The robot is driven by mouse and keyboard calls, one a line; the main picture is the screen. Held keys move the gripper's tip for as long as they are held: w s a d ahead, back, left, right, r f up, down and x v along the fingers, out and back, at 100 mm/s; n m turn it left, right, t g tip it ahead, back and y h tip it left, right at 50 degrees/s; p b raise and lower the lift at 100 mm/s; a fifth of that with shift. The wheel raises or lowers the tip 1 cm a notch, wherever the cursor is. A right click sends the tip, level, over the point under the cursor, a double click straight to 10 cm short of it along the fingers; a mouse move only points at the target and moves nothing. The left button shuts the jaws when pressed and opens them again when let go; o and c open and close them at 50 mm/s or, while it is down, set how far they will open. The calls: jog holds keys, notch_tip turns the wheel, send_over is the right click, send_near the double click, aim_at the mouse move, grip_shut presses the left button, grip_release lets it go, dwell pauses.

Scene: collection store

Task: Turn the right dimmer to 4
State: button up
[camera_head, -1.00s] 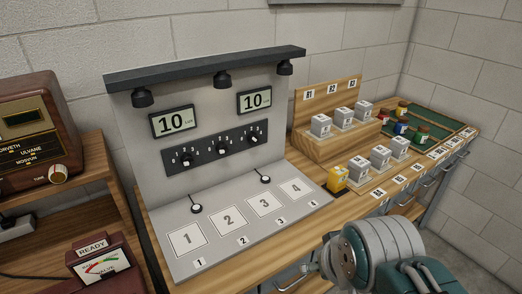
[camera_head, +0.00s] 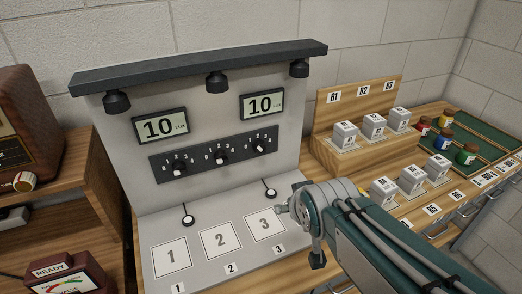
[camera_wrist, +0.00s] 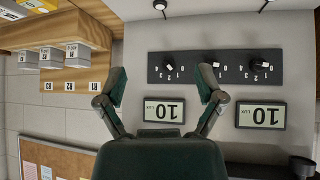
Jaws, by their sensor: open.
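The right dimmer (camera_head: 259,146) is a black knob with a pale mark, at the right end of a dark, numbered strip on the grey panel. I cannot read its setting surely. It also shows at the left end of the strip in the upside-down wrist view (camera_wrist: 168,64). Two more dimmers, the middle one (camera_head: 221,157) and the left one (camera_head: 179,169), share the strip. Above it, the left display (camera_head: 160,126) and right display (camera_head: 262,104) both read 10. My gripper (camera_wrist: 160,76) is open and empty, with its fingers spread, facing the panel and apart from it.
Three black lamps hang from the dark top bar (camera_head: 200,66). Two small round sensors stand on the numbered grey base (camera_head: 195,215). To the right are a wooden stepped rack (camera_head: 325,125) with grey cubes, and coloured jars on a green tray (camera_head: 490,140). A brown radio (camera_head: 28,120) stands at left.

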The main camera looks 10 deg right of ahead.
aim_at(262, 151)
jog(key=w+f+t+y, duration=0.1)
jog(key=w+f+t, duration=0.1)
jog(key=w, duration=0.7)
jog(key=w+f+n+t+y, duration=0.1)
jog(key=w+t, duration=0.3)
jog(key=w, duration=0.5)
jog(key=w+a+f+n+t, duration=0.1)
jog(key=w+f+t, duration=0.2)
jog(key=w, duration=0.6)
jog(key=shift+w+f+y, duration=0.15)
jog(key=shift+y, duration=0.25)
jog(key=c, duration=1.2)
